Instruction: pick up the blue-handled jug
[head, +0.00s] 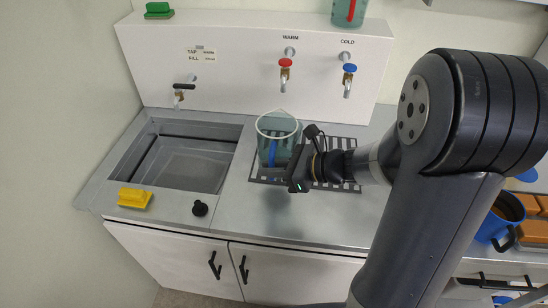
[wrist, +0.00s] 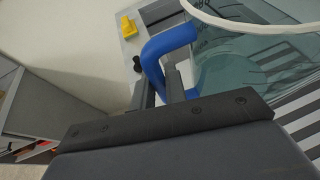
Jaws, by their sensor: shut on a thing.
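The blue-handled jug (head: 285,128) is clear teal with a pale rim. It is upright over the slotted drain grate, below the red-knobbed warm tap. Its blue handle (head: 272,152) faces me. My gripper (head: 280,174) is at the handle, and its jaws are shut on it. In the wrist view the blue handle (wrist: 165,42) rises from between the two fingers (wrist: 160,92), with the clear jug wall (wrist: 250,60) to its right.
The sink basin (head: 180,163) is left of the jug, with a yellow block (head: 134,197) and a black knob (head: 200,208) in front. Warm (head: 285,68) and cold (head: 348,75) taps stick out behind. A red-handled jug (head: 342,12) stands on the ledge. A blue pot (head: 497,222) is at right.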

